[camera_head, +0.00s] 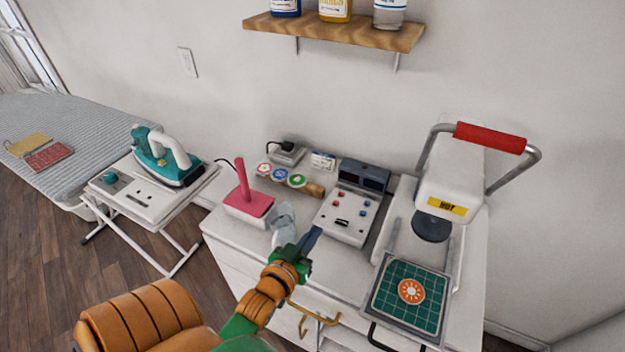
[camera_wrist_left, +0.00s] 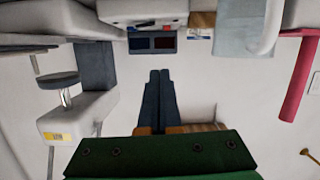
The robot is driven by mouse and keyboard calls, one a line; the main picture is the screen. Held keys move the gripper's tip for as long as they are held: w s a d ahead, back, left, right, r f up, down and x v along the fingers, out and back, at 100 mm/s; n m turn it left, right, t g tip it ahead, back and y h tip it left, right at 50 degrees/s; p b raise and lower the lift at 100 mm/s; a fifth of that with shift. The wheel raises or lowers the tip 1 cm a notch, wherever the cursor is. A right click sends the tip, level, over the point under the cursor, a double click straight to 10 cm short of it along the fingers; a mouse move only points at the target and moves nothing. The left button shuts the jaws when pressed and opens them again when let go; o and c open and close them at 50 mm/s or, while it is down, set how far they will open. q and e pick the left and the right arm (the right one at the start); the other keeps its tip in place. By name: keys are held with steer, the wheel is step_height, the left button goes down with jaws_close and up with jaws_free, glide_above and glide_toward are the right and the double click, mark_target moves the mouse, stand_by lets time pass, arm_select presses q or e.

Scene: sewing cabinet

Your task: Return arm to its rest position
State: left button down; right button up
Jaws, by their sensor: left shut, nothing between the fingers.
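My left arm (camera_head: 262,300), orange and green, reaches in from the lower left in the head view, over the white cabinet's front edge. Its gripper (camera_head: 311,237) is in front of the white control box (camera_head: 346,215), with dark blue-grey fingers. In the left wrist view the two fingers (camera_wrist_left: 158,85) lie side by side, shut and empty. A pale bluish item (camera_head: 284,224) stands just left of the fingers; I cannot tell whether they touch. My right gripper is out of view.
The cabinet top also holds a pink-lidded box (camera_head: 249,204) with an upright rod and a heat press (camera_head: 452,175). A green gridded mat with an orange patch (camera_head: 411,291) lies before the press. A teal iron (camera_head: 167,158) sits at left. A shelf (camera_head: 335,31) hangs above.

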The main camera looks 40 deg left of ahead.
arm_select(q)
steer(key=shift+s, duration=0.15)
steer(key=s+d+f+m+g+h, duration=0.2)
steer(key=s+d+f+m+g, duration=0.1)
steer(key=s+d+g, duration=0.3)
steer(key=s+d+f+m+g+h, duration=0.1)
steer(key=s+d+f+m+g, duration=0.15)
steer(key=s+d+g, duration=0.4)
steer(key=s+a+f, duration=0.1)
steer(key=s+f, duration=0.1)
steer(key=f, duration=0.6)
steer(key=s+a+f, duration=0.1)
steer(key=s+f, duration=0.1)
steer(key=f, duration=0.6)
steer(key=s+a+f+g, duration=0.1)
steer(key=s+a+f, duration=0.1)
steer(key=s+f, duration=0.9)
steer(key=shift+s+f, duration=0.15)
steer(key=shift+s, duration=0.55)
